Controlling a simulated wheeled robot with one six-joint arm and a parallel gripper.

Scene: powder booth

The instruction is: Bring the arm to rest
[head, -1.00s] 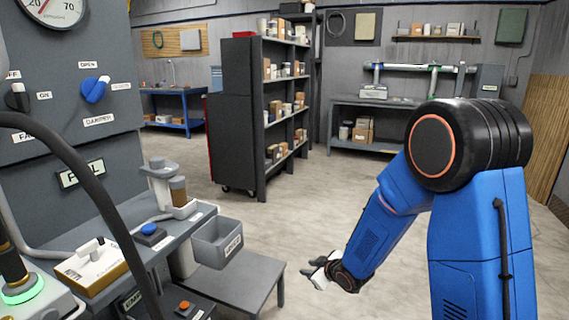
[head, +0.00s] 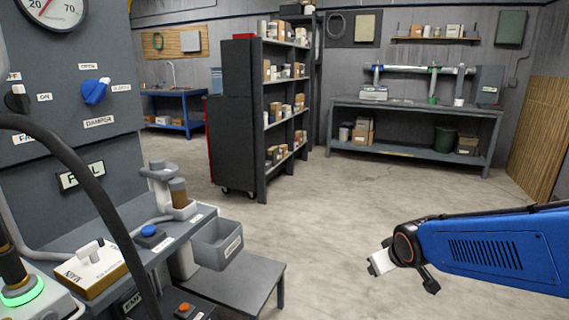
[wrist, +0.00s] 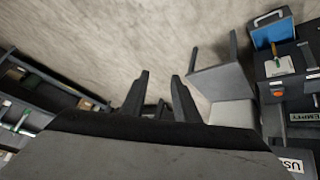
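My arm reaches in from the right edge of the head view, its blue link nearly level above the open floor. My gripper (head: 381,262) is at its left end, pointing left and apart from the bench and shelves. In the wrist view, the two dark fingers of my gripper (wrist: 159,85) stand apart, with no held object visible between them. The wrist body hides the lower part of that view.
A control bench (head: 150,245) with a grey bin (head: 217,243) and a low table (head: 262,270) stand at left. A shelf rack (head: 232,150) and a back workbench (head: 415,105) are farther off. The floor between is clear.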

